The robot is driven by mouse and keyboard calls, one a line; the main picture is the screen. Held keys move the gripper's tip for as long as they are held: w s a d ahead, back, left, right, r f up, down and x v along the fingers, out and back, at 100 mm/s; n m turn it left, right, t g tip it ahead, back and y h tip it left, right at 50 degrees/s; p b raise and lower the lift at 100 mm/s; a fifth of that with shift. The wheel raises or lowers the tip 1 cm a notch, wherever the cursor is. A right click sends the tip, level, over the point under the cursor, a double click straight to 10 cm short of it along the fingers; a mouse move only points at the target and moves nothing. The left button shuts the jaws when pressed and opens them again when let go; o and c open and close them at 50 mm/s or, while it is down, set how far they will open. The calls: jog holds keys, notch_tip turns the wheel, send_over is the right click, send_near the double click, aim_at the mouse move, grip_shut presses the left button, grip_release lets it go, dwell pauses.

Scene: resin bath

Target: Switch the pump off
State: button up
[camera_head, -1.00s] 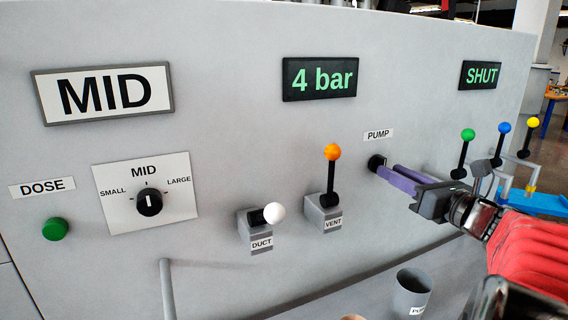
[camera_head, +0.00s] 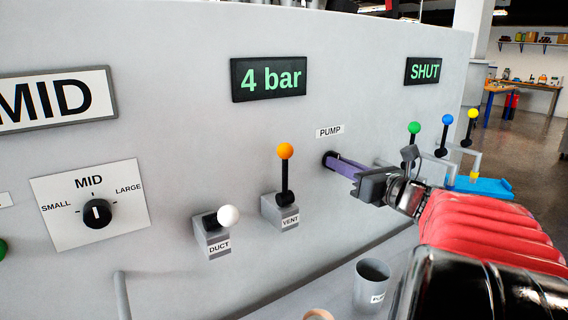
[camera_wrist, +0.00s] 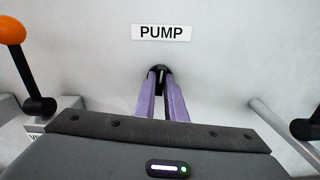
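The pump switch (camera_head: 329,158) is a small black part on the grey panel, under the PUMP label (camera_head: 330,131). In the wrist view the pump switch (camera_wrist: 160,69) is partly hidden by my fingertips. My gripper (camera_head: 335,164) has purple fingers that reach the switch from the front right. In the wrist view the fingers of my gripper (camera_wrist: 160,78) are close together, one on each side of the dark switch, with a narrow gap between them. They look shut on it. How the switch lever is tilted is hidden.
The orange-knobbed vent lever (camera_head: 285,170) and white-knobbed duct lever (camera_head: 226,216) stand left of my gripper. Green (camera_head: 414,128), blue (camera_head: 446,120) and yellow (camera_head: 473,114) levers stand to the right. Displays read 4 bar (camera_head: 270,79) and SHUT (camera_head: 424,71). A grey cup (camera_head: 371,284) stands below.

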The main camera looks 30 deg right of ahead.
grip_shut()
jog(key=shift+n, duration=0.7)
jog(key=o, duration=0.6)
grip_release()
jog(key=shift+o, duration=0.2)
jog(key=shift+s, duration=0.15)
